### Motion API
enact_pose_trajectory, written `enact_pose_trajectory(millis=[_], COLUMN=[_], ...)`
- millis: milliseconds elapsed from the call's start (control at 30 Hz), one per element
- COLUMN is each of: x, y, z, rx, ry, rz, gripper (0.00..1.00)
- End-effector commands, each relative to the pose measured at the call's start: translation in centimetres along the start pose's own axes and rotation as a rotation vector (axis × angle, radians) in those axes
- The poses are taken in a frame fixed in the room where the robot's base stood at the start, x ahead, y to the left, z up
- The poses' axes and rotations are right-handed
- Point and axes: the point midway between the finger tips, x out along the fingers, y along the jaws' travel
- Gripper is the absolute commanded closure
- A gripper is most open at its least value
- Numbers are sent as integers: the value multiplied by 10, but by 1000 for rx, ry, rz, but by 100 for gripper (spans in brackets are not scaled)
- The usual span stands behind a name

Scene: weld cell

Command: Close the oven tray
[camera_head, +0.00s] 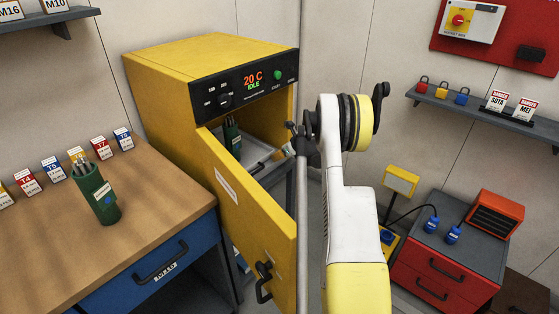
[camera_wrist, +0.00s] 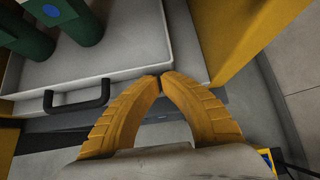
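The yellow oven (camera_head: 165,90) stands open, its door (camera_head: 240,205) swung outward. The grey oven tray (camera_head: 262,165) shows in the opening with a dark green canister (camera_head: 232,138) in it; how far it is pulled out is hard to tell. In the wrist view the tray's front wall (camera_wrist: 130,80) carries a black handle (camera_wrist: 76,97), and the lower parts of two green canisters (camera_wrist: 80,22) stand inside. My gripper (camera_wrist: 161,82) has its yellow fingertips together, empty, at the tray's front edge, right of the handle. Whether they touch the tray is unclear. In the head view my gripper (camera_head: 296,142) is partly hidden.
A wooden workbench (camera_head: 150,190) with a green rod canister (camera_head: 97,193) and label cards is left. The oven panel (camera_head: 245,85) reads 20 C, IDLE. A red cabinet (camera_head: 445,260) and a shelf with padlocks (camera_head: 442,93) are right. The open door stands left of my arm.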

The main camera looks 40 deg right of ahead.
Motion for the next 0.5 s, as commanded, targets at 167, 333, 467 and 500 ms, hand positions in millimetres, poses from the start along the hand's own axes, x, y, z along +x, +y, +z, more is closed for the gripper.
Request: enact_pose_trajectory(millis=[167, 333, 467, 500], x=[0, 5, 20, 25], y=[0, 0, 0, 0], z=[0, 5, 20, 25], rx=[0, 0, -2, -2], ry=[0, 0, -1, 0], rz=[0, 1, 2, 2], gripper=[100, 100, 100, 100])
